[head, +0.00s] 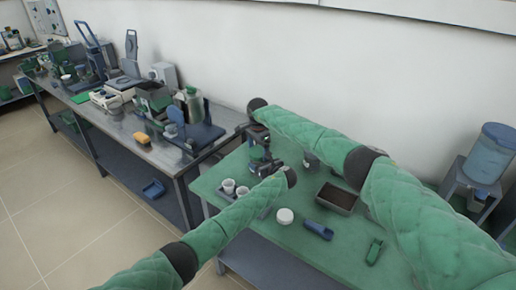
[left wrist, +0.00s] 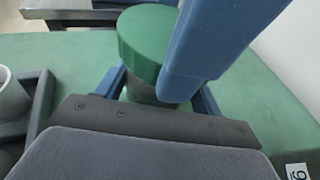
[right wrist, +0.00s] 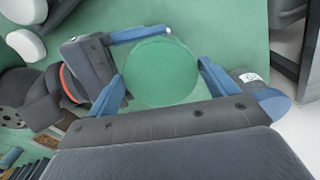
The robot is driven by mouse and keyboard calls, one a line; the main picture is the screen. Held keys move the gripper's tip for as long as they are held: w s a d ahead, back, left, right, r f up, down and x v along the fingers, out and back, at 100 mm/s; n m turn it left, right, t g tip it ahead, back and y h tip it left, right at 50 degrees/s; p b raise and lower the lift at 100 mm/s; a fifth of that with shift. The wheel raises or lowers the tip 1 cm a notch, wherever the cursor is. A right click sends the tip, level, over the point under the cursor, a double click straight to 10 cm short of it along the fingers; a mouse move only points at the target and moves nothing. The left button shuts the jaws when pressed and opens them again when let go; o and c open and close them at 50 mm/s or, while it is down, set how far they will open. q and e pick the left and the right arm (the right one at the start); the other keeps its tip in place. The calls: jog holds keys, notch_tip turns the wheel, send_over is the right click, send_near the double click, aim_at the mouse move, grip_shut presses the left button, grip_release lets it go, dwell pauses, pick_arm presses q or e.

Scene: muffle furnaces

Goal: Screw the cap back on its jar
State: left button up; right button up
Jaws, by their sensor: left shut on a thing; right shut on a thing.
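A green round cap (left wrist: 145,45) sits upright over a grey-green jar (left wrist: 138,90) in the left wrist view, with no gap visible between them. My left gripper (left wrist: 158,90) is shut around the jar's body from the side. My right gripper (right wrist: 162,82) is above it, shut on the cap, whose round top (right wrist: 162,72) shows between its blue fingertips in the right wrist view. One blue finger of the right gripper covers the cap's right side in the left wrist view. In the head view both grippers meet over the green table (head: 310,235) and largely hide the jar and cap.
A grey tray with white cups (head: 228,186) stands left of my left arm. A white round item (head: 285,216), a blue object (head: 318,230), a green object (head: 374,251) and a dark-filled box (head: 337,198) lie on the table. A cluttered metal bench (head: 120,125) stands at left.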

jog(key=shift+f, duration=0.55)
dwell(0.6)
